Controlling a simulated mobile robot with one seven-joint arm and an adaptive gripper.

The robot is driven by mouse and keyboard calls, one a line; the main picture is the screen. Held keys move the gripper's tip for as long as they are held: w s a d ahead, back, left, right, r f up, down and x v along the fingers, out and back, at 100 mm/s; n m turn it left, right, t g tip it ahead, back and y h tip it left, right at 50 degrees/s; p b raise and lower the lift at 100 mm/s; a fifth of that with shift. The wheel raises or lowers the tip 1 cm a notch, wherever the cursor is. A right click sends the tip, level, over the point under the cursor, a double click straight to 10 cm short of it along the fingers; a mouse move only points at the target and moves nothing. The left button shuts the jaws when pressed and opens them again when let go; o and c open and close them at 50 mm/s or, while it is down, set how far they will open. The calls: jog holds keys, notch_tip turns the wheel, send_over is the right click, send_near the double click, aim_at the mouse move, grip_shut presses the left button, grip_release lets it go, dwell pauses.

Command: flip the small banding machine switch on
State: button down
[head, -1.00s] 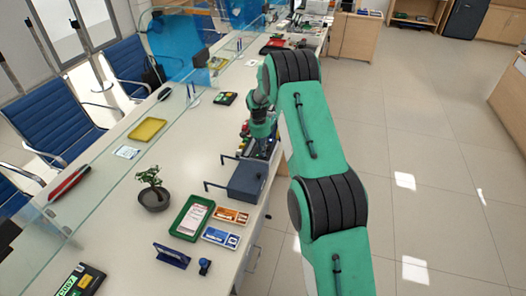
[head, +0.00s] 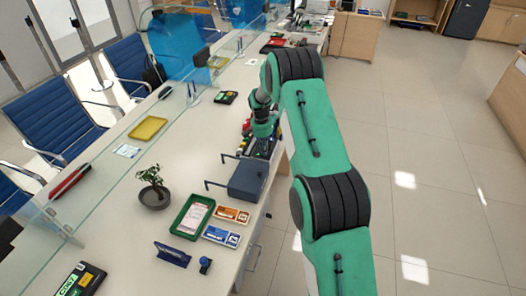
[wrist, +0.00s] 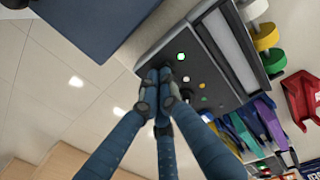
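My gripper (head: 262,146) is over the near side of the counter, small and partly hidden by its own wrist in the head view. In the wrist view my gripper (wrist: 160,77) has its dark blue fingers together, with nothing seen between them. The fingertips overlap the edge of a dark grey panel (wrist: 215,70) with small green, white and yellow lights or buttons; I cannot tell whether they touch it. A green light (wrist: 181,56) shows just beyond the tips. Which part is the banding machine's switch, and its position, I cannot tell.
A dark blue-grey box (head: 247,180) with two thin arms stands just nearer; it also shows in the wrist view (wrist: 95,15). Coloured rolls (wrist: 266,38) and hanging bands (wrist: 262,125) are beside the panel. A green tray (head: 176,229) and plant (head: 154,196) stand nearer on the counter.

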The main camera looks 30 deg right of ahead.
jog(key=shift+s+d+f, duration=0.3)
jog(key=shift+s+f, duration=0.55)
jog(key=shift+f, duration=0.05)
jog(key=shift+r, duration=0.2)
notch_tip(320, 180, up, 15)
jog(key=w+a+p, duration=0.1)
jog(key=w+p, duration=0.1)
jog(key=p, duration=0.1)
jog(key=shift+r, duration=0.2)
jog(key=shift+w, duration=0.1)
